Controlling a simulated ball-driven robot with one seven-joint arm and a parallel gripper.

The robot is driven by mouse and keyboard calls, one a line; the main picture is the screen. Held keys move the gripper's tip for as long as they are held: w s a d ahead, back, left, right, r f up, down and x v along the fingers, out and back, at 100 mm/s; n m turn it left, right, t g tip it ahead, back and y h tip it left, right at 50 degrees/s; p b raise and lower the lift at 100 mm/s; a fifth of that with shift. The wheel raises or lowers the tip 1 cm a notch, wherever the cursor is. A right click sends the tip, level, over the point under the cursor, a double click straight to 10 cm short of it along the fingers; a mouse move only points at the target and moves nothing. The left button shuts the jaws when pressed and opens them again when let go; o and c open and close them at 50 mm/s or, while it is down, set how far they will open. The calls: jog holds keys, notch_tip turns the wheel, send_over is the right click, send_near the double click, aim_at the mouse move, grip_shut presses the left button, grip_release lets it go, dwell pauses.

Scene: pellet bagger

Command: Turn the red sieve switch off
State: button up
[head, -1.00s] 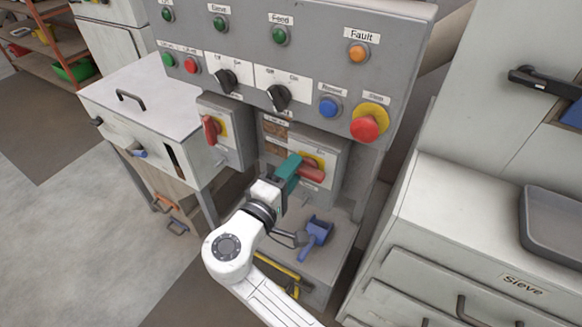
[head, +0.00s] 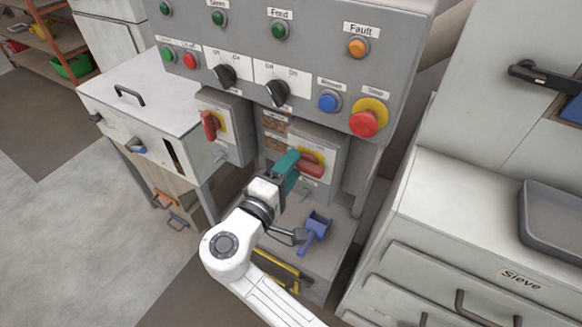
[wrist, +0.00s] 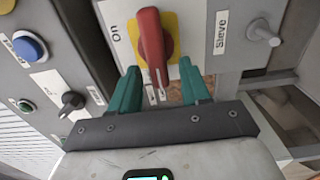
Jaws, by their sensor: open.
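The red sieve switch (wrist: 152,45) is a red rotary handle on a yellow plate, with labels "On" and "Sieve" beside it in the wrist view. In that view its long grip points down toward my gripper (wrist: 160,92). My gripper is open, with one teal finger on each side of the grip's lower end; contact cannot be told. In the head view my gripper (head: 291,163) is at the left of the switch (head: 311,165) and hides part of it. The lettering under the grip is partly covered and unreadable.
A similar red switch (head: 209,125) is on the box to the left. Above are black knobs, a blue button (head: 328,102) and a red stop button (head: 365,122). A blue scoop (head: 315,232) lies below. A metal peg (wrist: 263,34) sticks out beside the Sieve label.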

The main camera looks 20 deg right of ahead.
jog(key=b+v, duration=0.1)
jog(key=v, duration=0.9)
jog(key=shift+b, duration=0.4)
jog(key=shift+s+f, duration=0.1)
